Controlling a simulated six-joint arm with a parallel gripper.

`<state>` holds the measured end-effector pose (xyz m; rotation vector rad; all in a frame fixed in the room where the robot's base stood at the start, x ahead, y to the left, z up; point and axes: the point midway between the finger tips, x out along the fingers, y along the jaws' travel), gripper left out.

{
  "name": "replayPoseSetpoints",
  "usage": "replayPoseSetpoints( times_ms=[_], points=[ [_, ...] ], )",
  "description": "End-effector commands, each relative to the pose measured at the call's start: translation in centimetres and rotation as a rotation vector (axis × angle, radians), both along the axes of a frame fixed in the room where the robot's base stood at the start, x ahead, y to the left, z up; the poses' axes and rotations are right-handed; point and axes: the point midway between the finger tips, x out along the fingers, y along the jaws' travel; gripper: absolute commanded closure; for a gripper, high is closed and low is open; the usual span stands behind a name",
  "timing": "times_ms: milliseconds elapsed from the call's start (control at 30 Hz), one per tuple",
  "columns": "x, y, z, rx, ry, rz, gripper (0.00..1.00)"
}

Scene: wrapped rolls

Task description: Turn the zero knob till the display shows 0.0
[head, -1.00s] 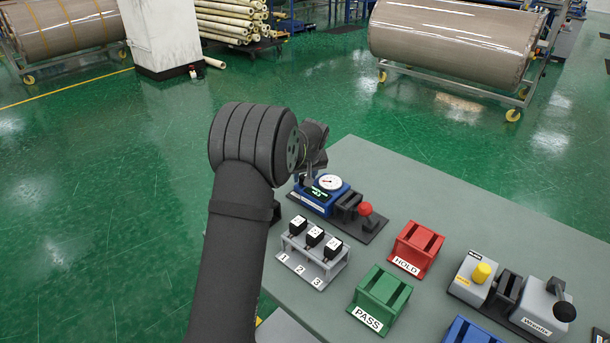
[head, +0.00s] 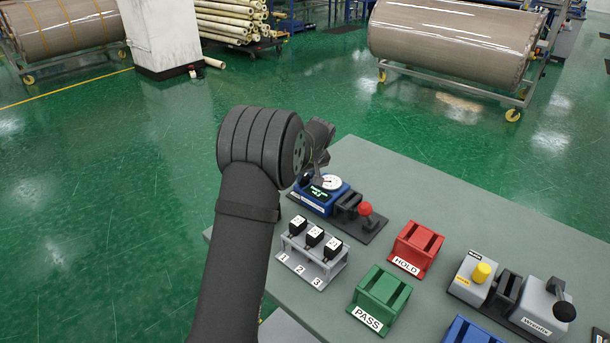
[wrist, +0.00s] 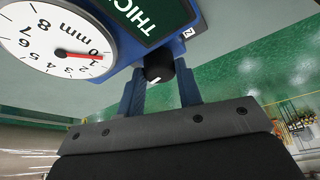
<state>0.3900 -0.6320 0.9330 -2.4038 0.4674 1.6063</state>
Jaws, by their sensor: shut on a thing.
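The blue thickness gauge (head: 312,201) stands at the table's far left corner. Its white dial (wrist: 45,42) has a red needle pointing close to the 0. Its dark display (head: 327,182) shows small green characters that I cannot read surely in the head view; only part of its lettering shows in the wrist view. The zero knob (wrist: 157,72) is black with a white mark, on the side of the gauge by the display. My gripper (wrist: 160,80) is shut on the knob, one blue finger on each side.
A red-topped lever (head: 366,210) is right of the gauge. A grey rack (head: 313,262) with black blocks stands in front. Red HOLD (head: 416,250) and green PASS (head: 380,300) holders and a grey device with a yellow button (head: 482,272) stand further right.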

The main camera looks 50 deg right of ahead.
Motion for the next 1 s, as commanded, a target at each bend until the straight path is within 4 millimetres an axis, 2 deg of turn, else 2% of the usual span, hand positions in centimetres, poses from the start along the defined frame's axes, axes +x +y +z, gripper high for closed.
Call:
replayPoseSetpoints(
  times_ms=[1000],
  points=[
    [0.14, -0.71, 0.03, -0.002, -0.002, 0.914, 0.91]
  ],
)
